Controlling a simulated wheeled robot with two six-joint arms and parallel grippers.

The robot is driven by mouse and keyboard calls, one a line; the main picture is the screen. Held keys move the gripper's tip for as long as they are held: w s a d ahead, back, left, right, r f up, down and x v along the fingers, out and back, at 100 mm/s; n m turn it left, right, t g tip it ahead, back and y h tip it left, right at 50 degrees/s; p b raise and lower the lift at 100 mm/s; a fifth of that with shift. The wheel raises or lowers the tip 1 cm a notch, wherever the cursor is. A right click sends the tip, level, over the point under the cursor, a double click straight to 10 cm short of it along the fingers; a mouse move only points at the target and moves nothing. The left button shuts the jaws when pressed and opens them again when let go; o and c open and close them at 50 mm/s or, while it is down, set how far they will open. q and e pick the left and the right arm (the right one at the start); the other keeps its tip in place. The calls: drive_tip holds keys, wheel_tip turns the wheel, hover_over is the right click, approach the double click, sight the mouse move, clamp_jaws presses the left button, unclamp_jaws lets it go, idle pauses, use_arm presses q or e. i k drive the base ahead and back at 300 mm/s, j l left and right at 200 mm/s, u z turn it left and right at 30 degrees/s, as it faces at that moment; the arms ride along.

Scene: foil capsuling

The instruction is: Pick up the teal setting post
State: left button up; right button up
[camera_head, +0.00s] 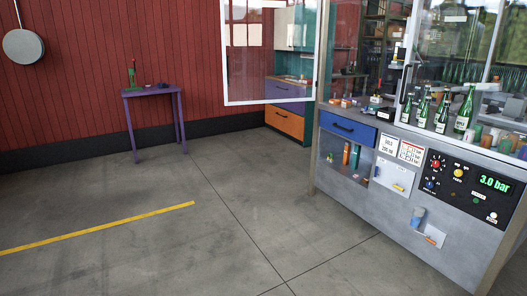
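A small teal upright piece (355,157), which looks like the setting post, stands in the open compartment (333,168) low on the grey machine. It is close beside an orange-red upright piece (346,154); at this size I cannot tell if they touch. A green upright object (132,75) stands on a small purple table (150,91) by the red wall. Neither of my grippers is in view.
The grey machine (382,225) fills the right side, with green bottles (441,112) behind a glass guard and a display reading 3.0 bar. A white-framed panel (226,60) stands out left of it. The concrete floor (200,240) is open, with a yellow line (100,228).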

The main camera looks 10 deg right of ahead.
sight(357, 154)
drive_tip(key=i+l+z, duration=0.15)
drive_tip(key=i+l, duration=0.25)
drive_tip(key=i+l+z, duration=0.1)
drive_tip(key=i+l, duration=0.25)
drive_tip(key=i, duration=0.3)
drive_tip(key=i+l+z, duration=0.15)
drive_tip(key=i+l, duration=0.2)
drive_tip(key=i, duration=0.2)
drive_tip(key=i+l+z, duration=0.1)
drive_tip(key=i+l, duration=0.15)
drive_tip(key=i, duration=0.3)
drive_tip(key=i+l+z, duration=0.15)
drive_tip(key=i, duration=0.4)
drive_tip(key=i+l+z, duration=0.15)
drive_tip(key=i, duration=0.45)
